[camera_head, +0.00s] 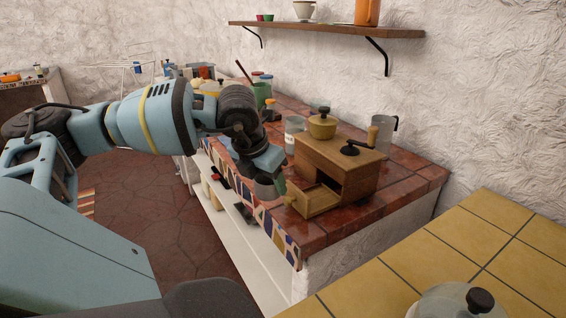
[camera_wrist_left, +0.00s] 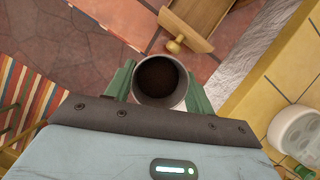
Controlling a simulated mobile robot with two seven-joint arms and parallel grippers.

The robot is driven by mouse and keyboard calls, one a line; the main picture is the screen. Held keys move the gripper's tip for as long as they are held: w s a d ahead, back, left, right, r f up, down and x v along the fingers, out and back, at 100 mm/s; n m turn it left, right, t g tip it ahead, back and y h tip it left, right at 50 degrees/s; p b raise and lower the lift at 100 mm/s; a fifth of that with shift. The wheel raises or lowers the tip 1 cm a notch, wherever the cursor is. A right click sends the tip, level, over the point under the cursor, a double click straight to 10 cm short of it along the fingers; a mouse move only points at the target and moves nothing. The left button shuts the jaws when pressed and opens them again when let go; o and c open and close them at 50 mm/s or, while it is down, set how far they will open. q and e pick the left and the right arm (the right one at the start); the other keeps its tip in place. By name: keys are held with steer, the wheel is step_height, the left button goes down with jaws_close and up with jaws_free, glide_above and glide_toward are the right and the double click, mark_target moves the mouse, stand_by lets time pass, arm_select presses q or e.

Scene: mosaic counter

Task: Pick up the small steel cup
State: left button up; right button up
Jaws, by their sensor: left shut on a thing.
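My left gripper (camera_head: 272,180) reaches to the front edge of the tiled counter (camera_head: 405,197). In the left wrist view its green fingers are shut on a small steel cup (camera_wrist_left: 142,83), one on each side. The cup is round, with its open mouth facing the wrist camera and a dark brown inside. In the head view the cup (camera_head: 264,189) is partly hidden by the gripper and sits just left of the grinder's drawer. I cannot tell whether its base touches the counter. My right gripper is not in view.
A wooden grinder (camera_head: 350,184) with its drawer (camera_head: 316,202) pulled open stands close beside the cup; the drawer's knob (camera_wrist_left: 174,46) is just beyond the rim. A glass jar (camera_head: 294,135) and metal jug (camera_head: 384,132) stand behind. A yellow-tiled counter (camera_head: 470,240) lies at right.

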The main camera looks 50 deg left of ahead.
arm_select(q)
steer(key=shift+s+a+b, duration=0.2)
steer(key=shift+s+b, duration=0.2)
steer(key=shift+s, duration=2.5)
